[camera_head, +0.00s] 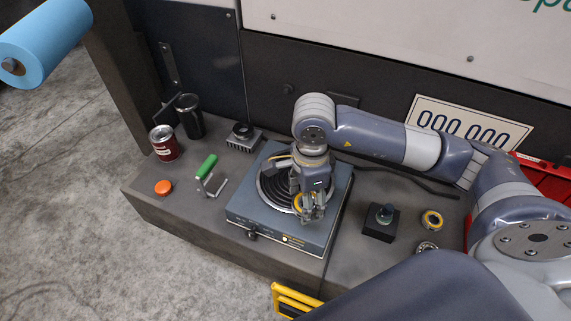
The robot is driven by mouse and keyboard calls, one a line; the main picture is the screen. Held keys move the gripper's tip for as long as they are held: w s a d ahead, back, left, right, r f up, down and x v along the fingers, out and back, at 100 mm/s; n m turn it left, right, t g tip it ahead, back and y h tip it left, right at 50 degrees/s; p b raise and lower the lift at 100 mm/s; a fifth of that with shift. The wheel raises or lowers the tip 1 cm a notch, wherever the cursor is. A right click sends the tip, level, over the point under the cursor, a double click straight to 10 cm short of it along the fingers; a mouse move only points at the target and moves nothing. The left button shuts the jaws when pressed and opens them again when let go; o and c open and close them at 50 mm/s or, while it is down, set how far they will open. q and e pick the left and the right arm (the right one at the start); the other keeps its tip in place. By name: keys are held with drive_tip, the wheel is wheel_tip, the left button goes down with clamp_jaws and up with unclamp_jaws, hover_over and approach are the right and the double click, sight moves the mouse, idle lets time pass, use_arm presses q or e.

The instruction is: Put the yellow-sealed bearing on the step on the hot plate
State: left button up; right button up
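The hot plate (240,208) is a blue-grey square unit with dark round coils, standing mid-bench. My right gripper (313,208) points down over the right part of its coils. A yellow ring, seemingly a yellow-sealed bearing (297,203), shows at the left side of the fingers and is partly hidden by them. I cannot tell whether it is gripped or rests on the coils. Another yellow-sealed bearing (432,219) lies on the bench to the right, apart from the gripper. My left gripper is not in view.
A black block with a dark knob (381,222) and a metal bearing (427,247) are to the right. A green-handled tool (206,168), orange cap (163,187), red can (165,143), black canister (189,117) and finned block (243,137) stand left. A cable runs behind.

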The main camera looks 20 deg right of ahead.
drive_tip(key=w, duration=0.1)
drive_tip(key=w+d, duration=0.1)
drive_tip(key=w, duration=0.1)
drive_tip(key=w+p, duration=0.1)
drive_tip(key=w, duration=0.1)
drive_tip(key=shift+w+d+f, duration=0.1)
drive_tip(key=shift+w+d, duration=0.1)
drive_tip(key=shift+d, duration=0.05)
drive_tip(key=w, duration=0.2)
drive_tip(key=w+d, duration=0.1)
drive_tip(key=w, duration=0.2)
drive_tip(key=w+d+f+p, duration=0.1)
drive_tip(key=w, duration=0.1)
drive_tip(key=shift+w, duration=0.2)
wheel_tip(320, 180, down, 3)
drive_tip(key=shift+f+p, duration=0.1)
drive_tip(key=shift+p, duration=0.4)
drive_tip(key=shift+w+f, duration=0.1)
drive_tip(key=shift+f, duration=0.2)
drive_tip(key=o, duration=1.3)
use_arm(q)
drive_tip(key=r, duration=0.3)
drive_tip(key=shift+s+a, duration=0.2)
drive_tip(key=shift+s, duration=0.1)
